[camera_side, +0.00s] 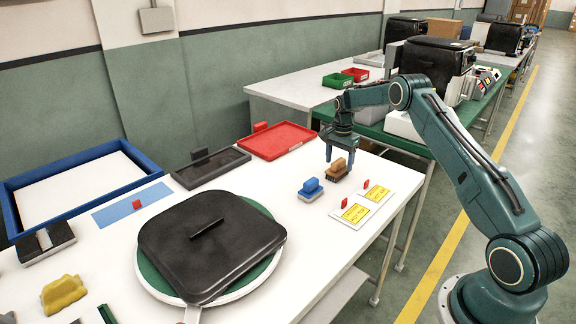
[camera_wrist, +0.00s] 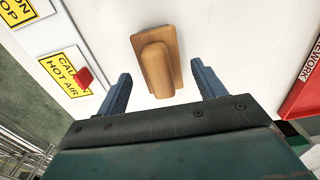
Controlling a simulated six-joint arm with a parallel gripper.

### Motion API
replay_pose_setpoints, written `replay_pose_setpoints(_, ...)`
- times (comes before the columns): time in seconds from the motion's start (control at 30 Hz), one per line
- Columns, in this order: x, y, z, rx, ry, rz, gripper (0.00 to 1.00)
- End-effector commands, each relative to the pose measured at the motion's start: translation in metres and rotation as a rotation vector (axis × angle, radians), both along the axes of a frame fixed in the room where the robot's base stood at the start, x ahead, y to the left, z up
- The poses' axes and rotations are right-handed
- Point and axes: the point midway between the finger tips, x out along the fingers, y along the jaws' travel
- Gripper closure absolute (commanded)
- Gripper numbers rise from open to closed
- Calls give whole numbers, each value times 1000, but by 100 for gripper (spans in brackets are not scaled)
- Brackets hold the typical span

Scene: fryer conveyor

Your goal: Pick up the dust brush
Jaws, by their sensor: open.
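The dust brush, which I take to be the wooden block with a tan raised handle (camera_side: 337,172), lies on the white table. Its base looks darker in the side view. My gripper (camera_side: 340,152) is open and points down just above it. In the wrist view the brush (camera_wrist: 158,66) shows between and a little beyond the two blue fingers (camera_wrist: 161,77), with clear space on both sides. I see no contact. The brush is whole in the wrist view; in the side view a finger stands close beside it.
A blue brush-like block (camera_side: 311,190) lies just left of it. Yellow caution cards (camera_side: 356,213) with red pieces lie to the right. A red tray (camera_side: 280,141) and a dark tray (camera_side: 208,168) are behind. A large black lid (camera_side: 210,250) covers the front middle.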

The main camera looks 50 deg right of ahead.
Motion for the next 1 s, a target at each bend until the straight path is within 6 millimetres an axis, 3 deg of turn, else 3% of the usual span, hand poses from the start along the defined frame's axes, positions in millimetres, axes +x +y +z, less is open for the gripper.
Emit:
replay_pose_setpoints(0.3,1,0,-28,-1,1,1,31)
replay_pose_setpoints(0.8,1,0,-29,-1,1,1,31)
replay_pose_setpoints(1.0,1,0,-29,-1,1,1,68)
